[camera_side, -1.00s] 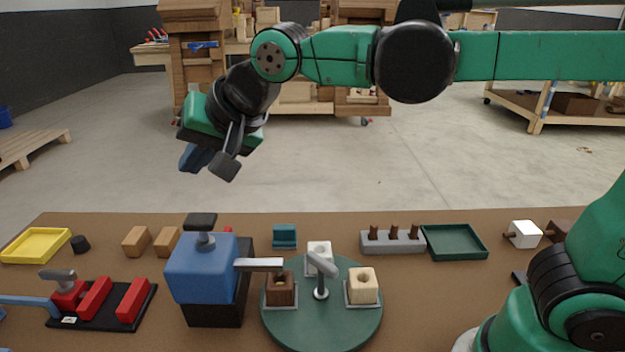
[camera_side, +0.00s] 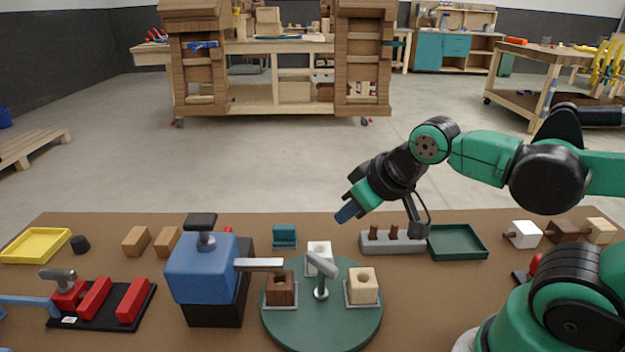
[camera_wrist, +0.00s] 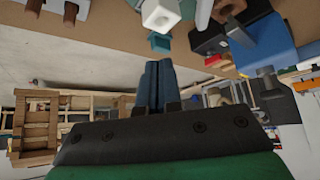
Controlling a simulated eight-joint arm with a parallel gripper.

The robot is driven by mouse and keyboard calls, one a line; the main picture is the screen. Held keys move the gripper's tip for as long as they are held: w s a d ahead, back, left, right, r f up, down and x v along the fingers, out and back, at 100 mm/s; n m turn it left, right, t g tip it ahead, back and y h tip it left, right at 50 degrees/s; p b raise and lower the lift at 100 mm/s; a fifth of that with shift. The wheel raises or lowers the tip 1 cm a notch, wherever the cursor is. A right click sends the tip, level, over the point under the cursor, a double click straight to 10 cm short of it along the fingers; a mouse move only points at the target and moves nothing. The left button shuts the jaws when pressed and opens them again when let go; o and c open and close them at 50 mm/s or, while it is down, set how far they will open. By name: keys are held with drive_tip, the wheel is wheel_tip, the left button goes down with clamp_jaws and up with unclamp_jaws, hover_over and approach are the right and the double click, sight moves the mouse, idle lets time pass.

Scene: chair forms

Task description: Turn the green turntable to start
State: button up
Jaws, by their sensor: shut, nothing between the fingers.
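The green turntable (camera_side: 321,325) is a round disc on the brown table, at front centre in the side view. It bears a dark brown block (camera_side: 280,290), a white block (camera_side: 319,253) and a pale wood block (camera_side: 363,286), each with a hole in its top. A grey handle (camera_side: 321,265) stands on a post at its middle. My gripper (camera_side: 345,213) is shut and empty, in the air above and behind the turntable, tilted down to the left. Its closed fingers (camera_wrist: 157,85) show in the wrist view, where the white block (camera_wrist: 160,14) hangs at the top edge.
A blue machine (camera_side: 203,272) with a grey arm (camera_side: 259,265) reaching toward the brown block stands left of the turntable. A grey peg rack (camera_side: 393,244) and a green tray (camera_side: 457,242) lie behind right. A red clamp fixture (camera_side: 105,303) and yellow tray (camera_side: 36,245) are at left.

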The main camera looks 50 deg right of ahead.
drive_tip(key=o, duration=0.6)
drive_tip(key=shift+a+r+g, duration=0.1)
drive_tip(key=shift+a+g, duration=0.2)
drive_tip(key=g, duration=0.6)
hover_over(322, 260)
drive_tip(key=shift+r, duration=0.1)
drive_tip(key=shift+f, duration=2.8)
clamp_jaws()
